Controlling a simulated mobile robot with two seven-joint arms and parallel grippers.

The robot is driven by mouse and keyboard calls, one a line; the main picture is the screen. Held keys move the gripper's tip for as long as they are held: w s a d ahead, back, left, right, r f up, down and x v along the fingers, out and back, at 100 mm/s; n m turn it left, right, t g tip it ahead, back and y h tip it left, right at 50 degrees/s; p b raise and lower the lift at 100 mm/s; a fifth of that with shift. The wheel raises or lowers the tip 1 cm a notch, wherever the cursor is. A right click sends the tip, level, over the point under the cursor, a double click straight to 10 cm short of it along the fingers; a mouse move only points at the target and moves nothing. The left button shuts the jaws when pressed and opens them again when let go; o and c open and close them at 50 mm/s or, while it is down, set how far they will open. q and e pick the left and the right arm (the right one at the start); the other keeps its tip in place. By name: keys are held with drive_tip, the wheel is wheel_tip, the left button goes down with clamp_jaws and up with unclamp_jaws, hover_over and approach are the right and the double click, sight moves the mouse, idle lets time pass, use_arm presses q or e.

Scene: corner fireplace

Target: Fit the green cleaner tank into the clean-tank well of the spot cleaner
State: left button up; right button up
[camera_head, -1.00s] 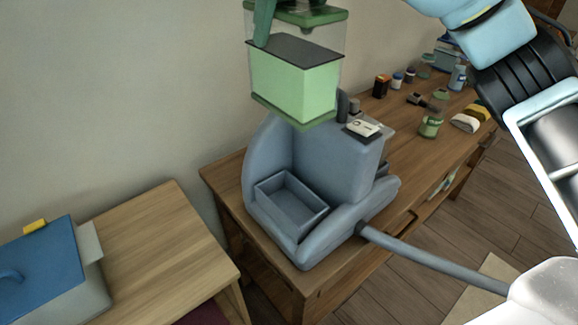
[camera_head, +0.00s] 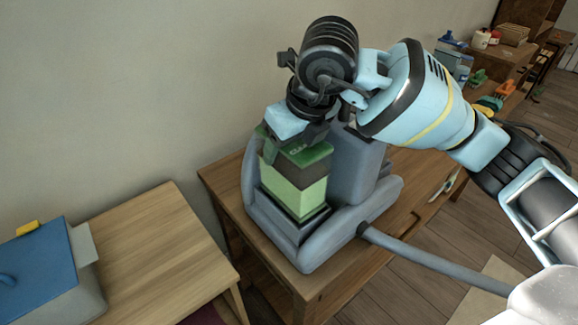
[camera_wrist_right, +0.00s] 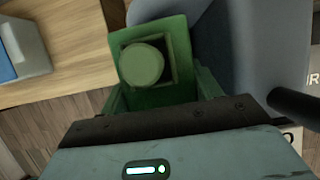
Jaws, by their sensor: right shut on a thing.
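The green cleaner tank (camera_head: 292,190) is a clear box with green liquid and a green lid. My right gripper (camera_head: 293,145) is shut on its upper part from above. The tank stands roughly upright at the clean-tank well (camera_head: 318,222) in the front of the grey-blue spot cleaner (camera_head: 355,172). Its lower end is at or inside the well rim; I cannot tell if it rests on the floor of the well. The right wrist view shows the tank's green top (camera_wrist_right: 172,40) with a round cap between the fingers. My left gripper is out of view.
The spot cleaner stands on a wooden table (camera_head: 222,182), with a grey hose (camera_head: 430,262) running right. A second wooden table (camera_head: 165,250) at left holds a blue-lidded box (camera_head: 40,265). A wall is close behind. Small items stand on surfaces far right.

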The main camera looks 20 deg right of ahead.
sight(301, 143)
drive_tip(key=shift+f, duration=2.85)
drive_tip(key=o, duration=1.8)
drive_tip(key=shift+r, duration=0.2)
drive_tip(key=v, duration=1)
drive_tip(key=shift+s+r, duration=0.1)
drive_tip(key=shift+r, duration=0.3)
drive_tip(key=shift+s+d+r, duration=0.1)
drive_tip(key=shift+s+r, duration=0.15)
drive_tip(key=shift+r, duration=0.15)
